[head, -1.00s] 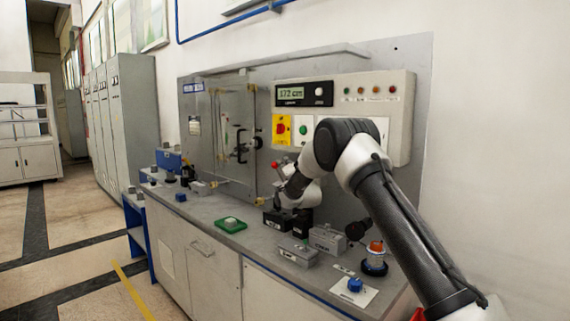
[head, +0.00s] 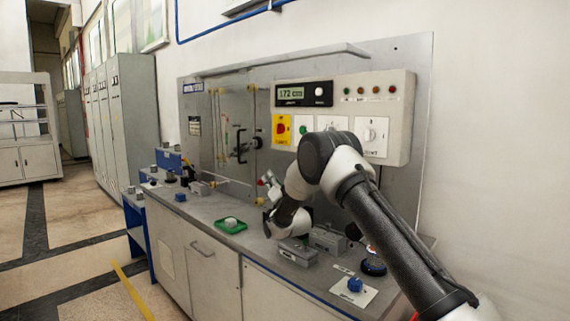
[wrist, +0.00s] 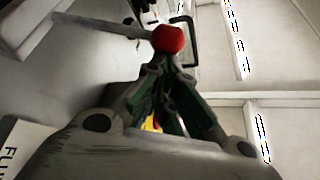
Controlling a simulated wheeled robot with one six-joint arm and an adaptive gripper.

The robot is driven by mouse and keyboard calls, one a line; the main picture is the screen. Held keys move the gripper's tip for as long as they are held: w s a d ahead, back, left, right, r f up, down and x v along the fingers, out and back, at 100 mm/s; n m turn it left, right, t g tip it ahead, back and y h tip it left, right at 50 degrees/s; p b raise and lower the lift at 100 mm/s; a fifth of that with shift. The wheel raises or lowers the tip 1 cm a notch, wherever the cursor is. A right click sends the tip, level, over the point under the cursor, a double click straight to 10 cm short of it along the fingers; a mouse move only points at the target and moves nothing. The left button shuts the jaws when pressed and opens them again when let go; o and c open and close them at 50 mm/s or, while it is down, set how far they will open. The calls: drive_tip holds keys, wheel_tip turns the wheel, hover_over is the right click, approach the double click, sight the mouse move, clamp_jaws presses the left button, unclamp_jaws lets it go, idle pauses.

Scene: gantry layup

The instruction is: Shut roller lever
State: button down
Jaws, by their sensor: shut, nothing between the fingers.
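The roller lever shows in the wrist view as a round red knob (wrist: 168,39) on a thin grey rod running off to the left. My gripper (wrist: 167,73) is shut and empty, its dark green fingers together just below the knob in that picture. I cannot tell whether the fingertips touch it. In the head view my wrist is bent low over the bench, in front of the grey back panel (head: 232,95). My arm hides part of the lever area there, so the lever's exact angle is unclear.
A control box (head: 397,102) with a display and switches is on the panel. On the bench are a green tray (head: 229,226), grey blocks (head: 297,251), a blue knob on a white plate (head: 355,285) and a dark round base (head: 373,267). A black door handle (head: 240,146) stands left of my arm.

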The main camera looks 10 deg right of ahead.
drive_tip(key=shift+s+f, duration=0.15)
drive_tip(key=shift+f, duration=0.05)
idle(0.4)
